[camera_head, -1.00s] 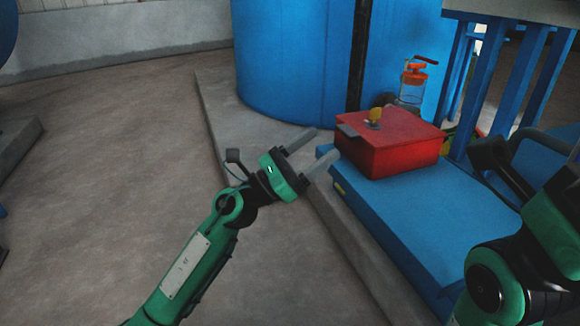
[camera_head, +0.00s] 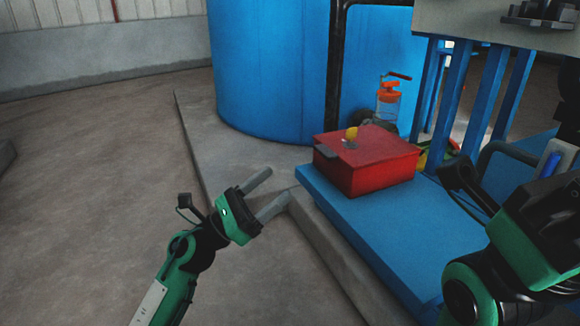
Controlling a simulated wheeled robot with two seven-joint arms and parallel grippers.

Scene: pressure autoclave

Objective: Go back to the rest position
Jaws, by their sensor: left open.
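My left gripper (camera_head: 270,193) is in the lower middle of the head view, its two grey fingers apart with nothing between them. It is over the grey concrete step, to the left of the red box and apart from it. My right arm (camera_head: 515,250) comes in at the lower right; its gripper cannot be made out. The red box (camera_head: 378,178) sits shut on the blue platform (camera_head: 400,235). A yellow knob (camera_head: 351,132) and a dark latch show on its lid.
A large blue tank (camera_head: 270,70) stands behind on the concrete step (camera_head: 205,140). A jar with an orange lid (camera_head: 388,100) is behind the box. Blue posts (camera_head: 465,95) stand at the right. The floor (camera_head: 90,180) on the left is clear.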

